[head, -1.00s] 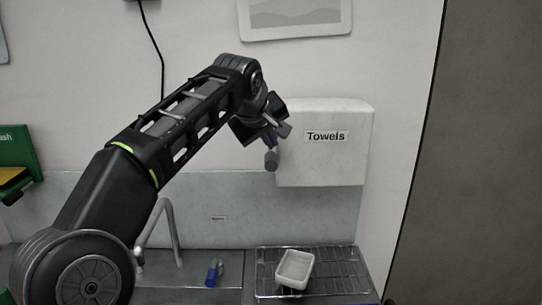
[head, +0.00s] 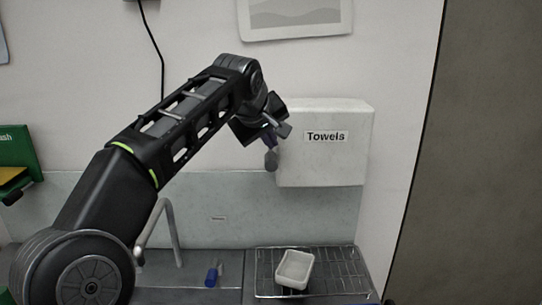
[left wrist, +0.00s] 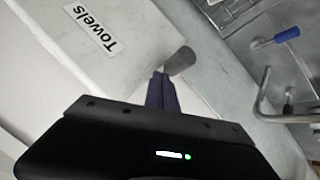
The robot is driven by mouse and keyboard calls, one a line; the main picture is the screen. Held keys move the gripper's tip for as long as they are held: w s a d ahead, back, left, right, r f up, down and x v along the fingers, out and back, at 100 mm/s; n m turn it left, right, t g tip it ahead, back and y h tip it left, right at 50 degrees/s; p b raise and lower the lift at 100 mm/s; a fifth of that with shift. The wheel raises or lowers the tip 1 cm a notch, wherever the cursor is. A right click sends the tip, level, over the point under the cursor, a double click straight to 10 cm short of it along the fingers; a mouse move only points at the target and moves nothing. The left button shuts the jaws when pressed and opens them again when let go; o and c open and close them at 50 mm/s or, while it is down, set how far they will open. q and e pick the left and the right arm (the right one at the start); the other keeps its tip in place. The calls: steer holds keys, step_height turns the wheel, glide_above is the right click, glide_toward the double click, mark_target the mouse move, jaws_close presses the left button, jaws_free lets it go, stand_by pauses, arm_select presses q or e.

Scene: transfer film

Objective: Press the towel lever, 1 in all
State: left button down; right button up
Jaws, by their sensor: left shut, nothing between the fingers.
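The white towel dispenser (head: 330,160) with a "Towels" label hangs on the wall right of centre in the head view. Its grey lever (head: 271,161) sticks out at its left side, low down. My left gripper (head: 270,140) is shut and empty, just above the lever. In the left wrist view, the dispenser (left wrist: 75,55) fills the upper left. The lever (left wrist: 181,60) shows right at the tips of my purple fingers (left wrist: 163,78). They look touching or nearly so; I cannot tell which. My right gripper is in no view.
A green box (head: 18,150) is at the far left. The wall right of the dispenser is clear.

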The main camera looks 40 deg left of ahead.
mark_target(268, 160)
arm_select(q)
steer(key=shift+f, duration=0.1)
steer(key=shift+f+b, duration=0.35)
steer(key=shift+b, duration=0.1)
steer(key=shift+f+b, duration=2.55)
steer(key=shift+f, duration=0.15)
stand_by(2.4)
steer(key=shift+r, duration=0.15)
stand_by(0.5)
steer(key=shift+r+p, duration=2.75)
steer(key=shift+r, duration=0.3)
